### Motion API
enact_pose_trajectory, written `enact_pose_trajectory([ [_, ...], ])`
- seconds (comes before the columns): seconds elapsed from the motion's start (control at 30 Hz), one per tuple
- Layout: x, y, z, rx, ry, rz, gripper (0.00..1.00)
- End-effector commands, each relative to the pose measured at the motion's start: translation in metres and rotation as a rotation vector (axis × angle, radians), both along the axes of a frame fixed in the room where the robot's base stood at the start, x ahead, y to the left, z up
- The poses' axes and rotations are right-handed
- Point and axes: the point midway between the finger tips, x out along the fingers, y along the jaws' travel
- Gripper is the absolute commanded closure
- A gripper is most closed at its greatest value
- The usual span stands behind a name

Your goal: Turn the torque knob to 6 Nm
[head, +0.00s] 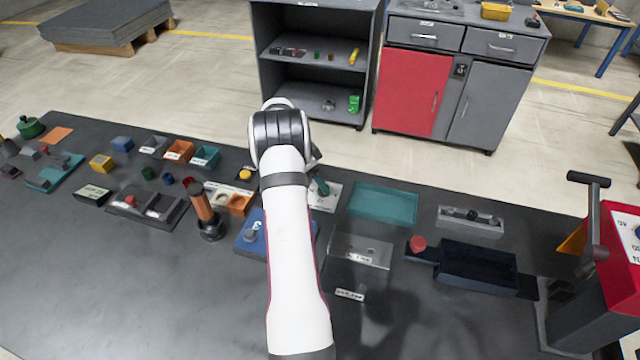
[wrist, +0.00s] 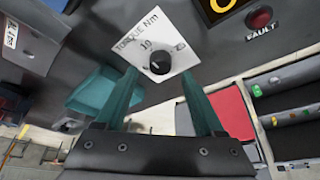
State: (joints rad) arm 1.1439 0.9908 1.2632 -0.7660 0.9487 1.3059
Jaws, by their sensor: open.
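The torque knob (wrist: 160,62) is a small round black knob on a white plate (wrist: 146,36) marked "TORQUE Nm" in the wrist view. A "10" shows beside it, with another number at the plate's right corner too small to read surely. The knob's pointer setting cannot be read. My gripper (wrist: 159,73) is open, its two teal fingers on either side of the knob in the picture. Whether they touch it cannot be told. In the head view the white plate (head: 329,197) shows partly beside my arm, which hides the knob.
A teal tray (head: 383,203) lies right of the plate, with a grey block (head: 358,250) in front.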

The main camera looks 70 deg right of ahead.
Motion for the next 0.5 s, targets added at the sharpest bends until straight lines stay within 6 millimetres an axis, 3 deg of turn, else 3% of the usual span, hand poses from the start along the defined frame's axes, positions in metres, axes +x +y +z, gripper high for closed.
enact_pose_trajectory([
  [0.2,-0.007,-0.008,-0.026,-0.001,-0.001,0.0,0.3],
  [0.5,-0.008,-0.009,-0.03,0.0,0.0,0.001,0.3],
])
